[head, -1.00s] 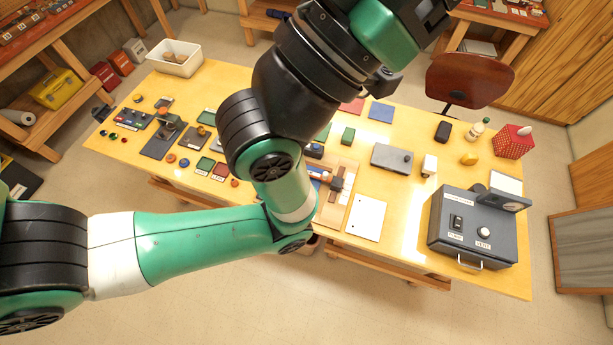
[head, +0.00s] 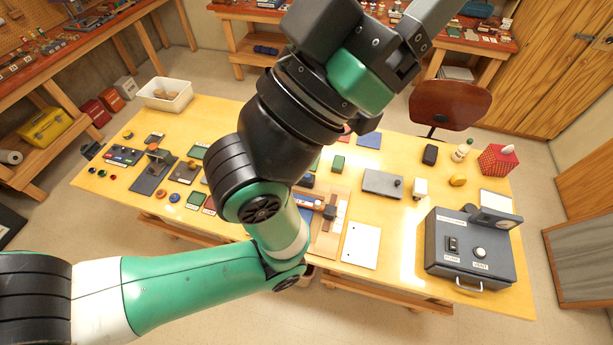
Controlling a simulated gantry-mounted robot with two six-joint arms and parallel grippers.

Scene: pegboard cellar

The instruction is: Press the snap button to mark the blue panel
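A flat blue panel (head: 369,141) lies near the back edge of the yellow table. Another blue piece (head: 305,200) shows in part on a wooden board beside my forearm. I cannot tell which thing is the snap button. My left arm crosses the view from the lower left, over the table. My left gripper (head: 440,20) is high at the top edge and partly cut off; its fingertips and opening are unclear. The arm hides the middle of the table. My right gripper is out of view.
A dark grey box (head: 465,270) with a rocker switch and a white round knob (head: 479,253) stands at the right. A white sheet (head: 361,246), a grey block (head: 383,184) and a red dotted box (head: 497,160) lie nearby. A white bin (head: 165,98) stands back left. A brown chair (head: 450,105) is behind.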

